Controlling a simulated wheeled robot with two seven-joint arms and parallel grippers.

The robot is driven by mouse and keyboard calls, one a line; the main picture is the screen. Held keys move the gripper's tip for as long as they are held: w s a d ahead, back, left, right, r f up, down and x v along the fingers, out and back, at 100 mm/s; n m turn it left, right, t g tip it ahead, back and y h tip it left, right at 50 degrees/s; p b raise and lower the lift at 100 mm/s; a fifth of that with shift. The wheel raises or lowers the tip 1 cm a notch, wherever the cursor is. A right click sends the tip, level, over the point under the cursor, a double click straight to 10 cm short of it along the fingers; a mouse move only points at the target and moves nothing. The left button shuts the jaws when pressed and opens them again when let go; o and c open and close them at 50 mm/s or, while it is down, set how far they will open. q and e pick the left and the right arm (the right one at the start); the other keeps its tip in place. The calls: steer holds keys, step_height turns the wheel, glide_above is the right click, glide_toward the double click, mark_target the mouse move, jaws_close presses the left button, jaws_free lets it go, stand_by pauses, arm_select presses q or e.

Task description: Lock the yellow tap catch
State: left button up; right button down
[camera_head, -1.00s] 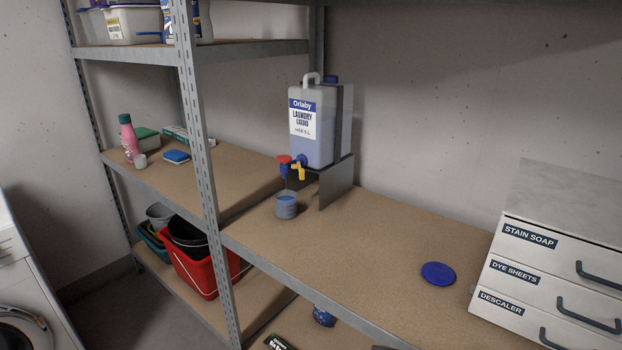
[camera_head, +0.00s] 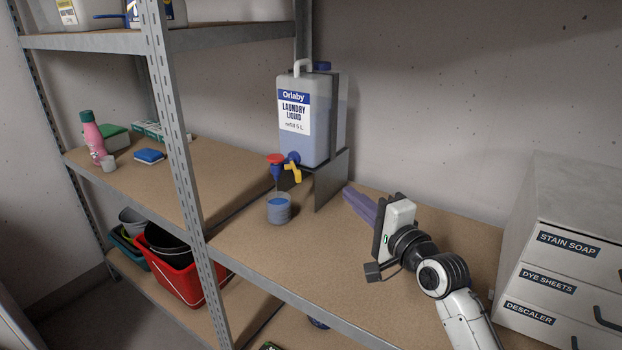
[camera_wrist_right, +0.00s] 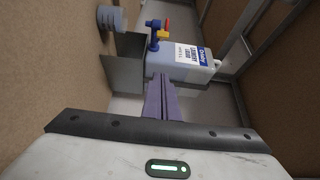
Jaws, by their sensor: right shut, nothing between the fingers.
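The yellow tap catch (camera_head: 293,172) sits on the blue tap below the red tap handle (camera_head: 275,159), at the front of the laundry liquid jug (camera_head: 311,125). It also shows in the right wrist view as a yellow piece (camera_wrist_right: 163,35) beside the red handle. A measuring cup (camera_head: 279,208) with blue liquid stands on the shelf below the tap. My right gripper (camera_head: 350,192) is shut and empty, its purple fingers apart from the catch, to the right of the jug's stand. In the wrist view its fingers (camera_wrist_right: 162,78) reach toward the jug. My left gripper is not in view.
The grey metal stand (camera_head: 328,180) under the jug rises between my right gripper and the tap. A shelf upright (camera_head: 176,130) stands to the left. White drawers (camera_head: 550,255) stand at the right. Shelf space in front of the cup is clear.

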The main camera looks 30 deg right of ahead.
arm_select(q)
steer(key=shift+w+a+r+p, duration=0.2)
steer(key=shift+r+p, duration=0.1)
steer(key=shift+p, duration=0.15)
arm_select(e)
steer(key=w+a, duration=0.2)
steer(key=w, duration=0.9)
steer(key=shift+w+a, duration=0.2)
steer(key=shift+a, duration=0.1)
